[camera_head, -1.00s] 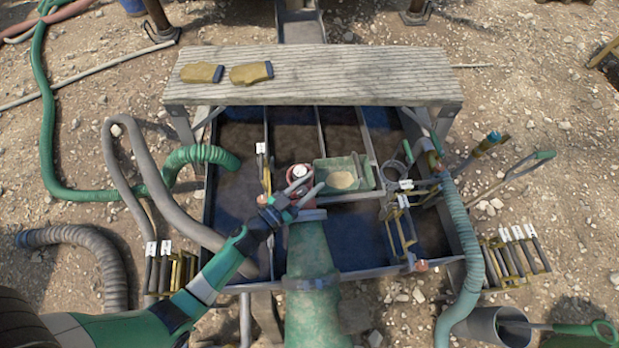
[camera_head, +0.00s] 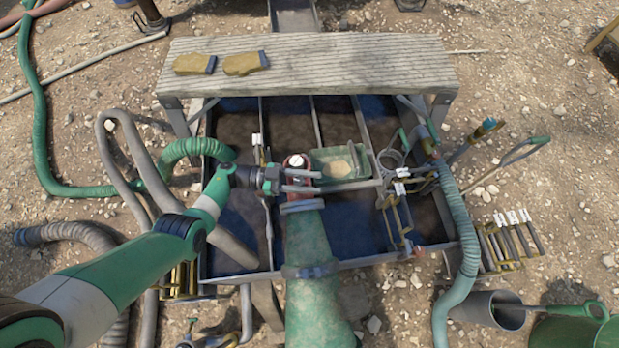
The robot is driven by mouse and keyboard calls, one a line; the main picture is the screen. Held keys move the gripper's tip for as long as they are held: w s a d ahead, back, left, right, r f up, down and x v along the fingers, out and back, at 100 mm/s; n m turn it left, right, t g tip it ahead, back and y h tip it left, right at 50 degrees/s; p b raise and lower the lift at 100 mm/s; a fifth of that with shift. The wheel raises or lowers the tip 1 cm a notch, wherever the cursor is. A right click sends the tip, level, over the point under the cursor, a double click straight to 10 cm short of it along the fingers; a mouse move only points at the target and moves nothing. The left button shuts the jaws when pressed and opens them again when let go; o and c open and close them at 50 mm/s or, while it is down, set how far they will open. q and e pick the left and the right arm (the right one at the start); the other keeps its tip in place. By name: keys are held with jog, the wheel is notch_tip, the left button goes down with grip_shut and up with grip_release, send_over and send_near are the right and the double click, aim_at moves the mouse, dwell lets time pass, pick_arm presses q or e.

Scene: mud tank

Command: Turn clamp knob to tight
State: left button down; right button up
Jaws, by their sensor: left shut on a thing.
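My left arm comes in from the left, and its gripper (camera_head: 312,181) is at the top end of the big green pipe (camera_head: 315,245), by the tank's middle divider. Its two fingers point right, one above the other in the picture, and are shut on the clamp knob. The red clamp fitting with a round white top (camera_head: 296,160) shows just above the upper finger. The fingers hide much of the knob, so its turn position cannot be told. My right gripper is not in view.
A green tray (camera_head: 340,163) with tan material sits right beside the fingers. The plank walkway (camera_head: 310,70) with two tan gloves (camera_head: 240,63) spans the tank's back. A green ribbed hose (camera_head: 462,230) and tools stand at the right. A grey hose (camera_head: 140,165) loops at the left.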

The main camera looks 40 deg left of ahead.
pick_arm(q)
jog(key=m+g+h+b, duration=0.2)
jog(key=g, duration=0.1)
jog(key=shift+s+d+f+b, duration=0.1)
jog(key=shift+s+d+b, duration=0.05)
jog(key=shift+s+b, duration=0.15)
dwell(0.3)
jog(key=shift+c, duration=2.2)
grip_release()
jog(key=b+v, duration=0.3)
jog(key=v, duration=0.8)
jog(key=shift+a, duration=0.3)
